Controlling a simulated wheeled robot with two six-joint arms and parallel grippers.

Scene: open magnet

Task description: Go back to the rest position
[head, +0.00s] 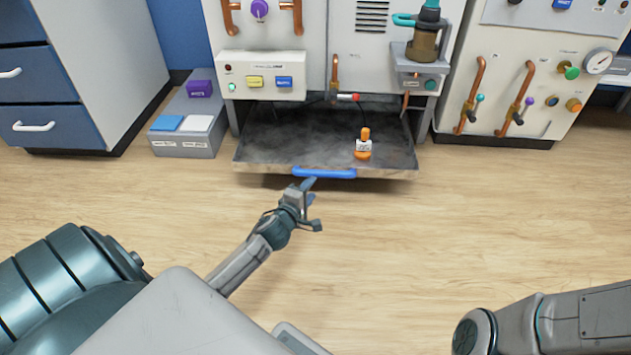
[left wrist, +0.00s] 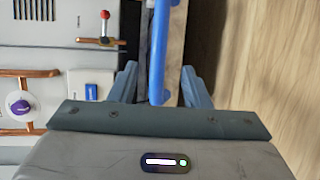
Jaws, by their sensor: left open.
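My left gripper (head: 312,204) is open in front of the blue handle (head: 324,173) of a pulled-out drawer (head: 290,156) at the base of the white machine. In the left wrist view, the open fingers (left wrist: 158,86) stand on either side of the blue handle (left wrist: 158,50). I cannot tell whether they touch it. An orange and white object (head: 363,146) stands upright in the drawer. My right arm shows at the lower right of the head view, but its gripper is out of view.
A grey box (head: 186,143) with blue, white and purple pieces on top stands left of the machine. A blue and white cabinet (head: 40,95) is at the far left. A panel with copper pipes (head: 525,92) is at the right. The wooden floor (head: 390,250) in front is clear.

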